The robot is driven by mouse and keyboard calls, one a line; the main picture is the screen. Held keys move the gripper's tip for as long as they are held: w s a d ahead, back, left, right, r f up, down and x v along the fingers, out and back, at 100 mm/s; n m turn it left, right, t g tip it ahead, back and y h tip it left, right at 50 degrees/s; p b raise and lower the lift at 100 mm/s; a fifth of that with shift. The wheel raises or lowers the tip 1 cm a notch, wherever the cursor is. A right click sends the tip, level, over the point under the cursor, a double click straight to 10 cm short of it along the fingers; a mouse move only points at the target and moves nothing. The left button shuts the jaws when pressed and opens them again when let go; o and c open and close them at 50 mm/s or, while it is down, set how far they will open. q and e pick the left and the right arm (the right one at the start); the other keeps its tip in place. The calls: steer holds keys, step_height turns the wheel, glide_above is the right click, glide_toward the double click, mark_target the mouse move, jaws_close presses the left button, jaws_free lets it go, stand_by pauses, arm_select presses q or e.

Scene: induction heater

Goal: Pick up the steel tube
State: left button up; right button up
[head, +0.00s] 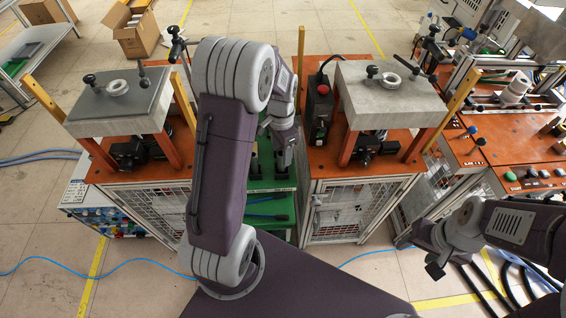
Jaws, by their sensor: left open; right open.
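I cannot clearly make out the steel tube; my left arm covers the middle of the head view. My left gripper (283,163) points down over the green trolley (270,184) between the two heater stations, and its fingers are open. It is partly hidden by my own arm, and I cannot tell whether anything lies between the fingers. My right gripper (435,266) is open at the lower right, over the floor, apart from the stations.
The left station (122,106) and right station (390,98) have grey tops with pale rings and orange frames. A machine bench (520,152) with buttons stands at the right. Cardboard boxes (133,30) are at the back left. Blue hose and black cables cross the floor.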

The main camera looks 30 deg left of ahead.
mark_target(281, 162)
arm_select(q)
step_height(281, 162, down, 6)
steer(key=shift+w+a+f, duration=0.1)
steer(key=shift+w+a, duration=0.05)
steer(key=shift+w+f, duration=0.15)
steer(key=shift+f, duration=0.3)
steer(key=shift+r, duration=0.1)
jaws_close()
